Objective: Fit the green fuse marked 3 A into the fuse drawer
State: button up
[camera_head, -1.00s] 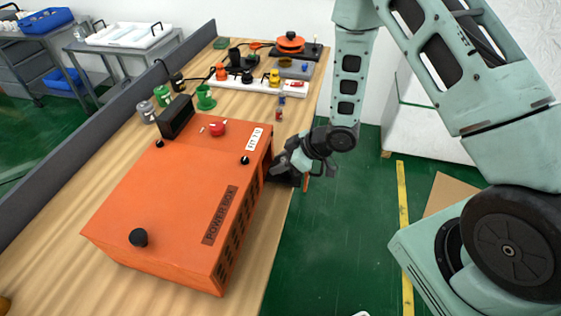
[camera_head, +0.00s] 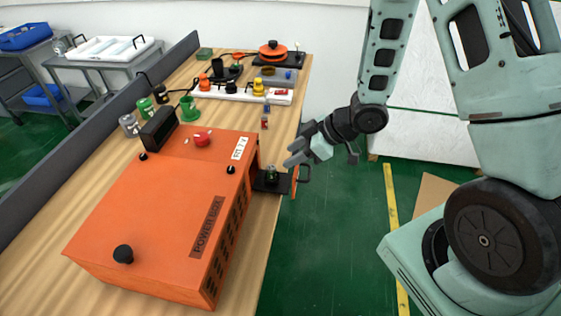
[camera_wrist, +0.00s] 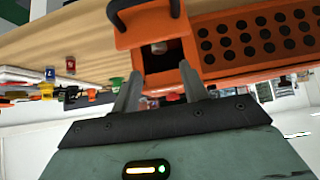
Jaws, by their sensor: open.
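The orange power box (camera_head: 150,215) stands on the wooden bench. Its fuse drawer (camera_head: 262,186) sticks out of the right side, a dark tray with an orange front and a black handle. A small upright fuse (camera_head: 271,173) with a greenish body stands in the drawer; its marking is not readable. In the wrist view, its grey round end (camera_wrist: 158,47) shows in the drawer opening. My gripper (camera_head: 291,154) is open and empty, above and slightly right of the drawer, apart from the fuse. Its two fingers (camera_wrist: 160,95) show spread in the wrist view. How deep the fuse sits cannot be told.
A small blue and red pair of fuses (camera_head: 265,117) stands behind the box. Green and grey canisters (camera_head: 145,108), a green cup (camera_head: 189,108) and a white power strip (camera_head: 240,93) occupy the bench behind. Open floor (camera_head: 325,240) lies right of the bench.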

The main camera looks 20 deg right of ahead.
jog(key=shift+s+d+r+h, duration=0.1)
jog(key=shift+d+r+h, duration=0.05)
jog(key=shift+r, duration=0.3)
jog(key=shift+s+d+r+h, duration=0.1)
jog(key=shift+d+r+h, duration=0.05)
jog(key=shift+r, duration=0.3)
jog(key=s+a+r+m+h, duration=0.2)
jog(key=s+a+r+h, duration=0.15)
jog(key=a+r, duration=0.35)
jog(key=s+a+r+g+h, duration=0.1)
jog(key=s+a+r+g, duration=0.1)
jog(key=s, duration=0.7)
jog(key=s+a+r+m+g+h, duration=0.1)
jog(key=s+a+r+g, duration=0.2)
jog(key=s, duration=0.6)
jog(key=shift+s+a+r, duration=0.35)
jog(key=shift+s+r, duration=0.05)
jog(key=shift+r, duration=0.4)
jog(key=shift+h, duration=0.25)
